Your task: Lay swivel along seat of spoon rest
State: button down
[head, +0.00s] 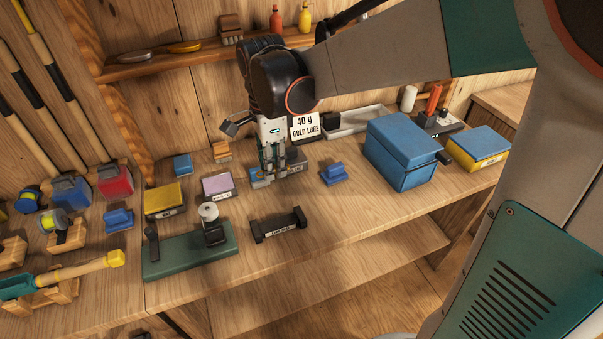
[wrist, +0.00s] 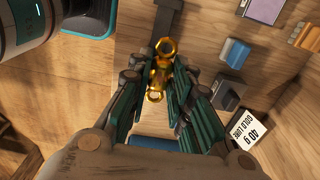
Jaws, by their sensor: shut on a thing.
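My gripper (head: 270,165) hangs over the bench in the head view, fingers down. In the wrist view, its green-padded fingers (wrist: 160,100) are shut on the gold swivel (wrist: 162,65), with rings showing at its ends. The swivel cannot be made out in the head view. The black spoon rest (head: 278,226), a low bar with raised ends and a front label, stands near the bench's front edge. It appears below my gripper in the head view, with its top clear. A dark bar shows beyond the swivel in the wrist view; I cannot tell their height gap.
A green base (head: 190,252) with a white-topped post stands left of the rest. A purple box (head: 216,187), a yellow box (head: 165,199) and a small blue block (head: 333,174) lie nearby. A large blue box (head: 401,150) stands right. A "40 g gold lure" card (head: 305,126) stands behind.

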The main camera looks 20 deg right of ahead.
aim_at(278, 223)
notch_tip(278, 223, down, 19)
jog(key=b, duration=0.6)
jog(key=shift+f, duration=0.2)
jog(key=shift+f+b, duration=0.1)
jog(key=shift+b, duration=0.2)
jog(key=c, duration=1.4)
grip_release()
jog(key=shift+c, duration=0.2)
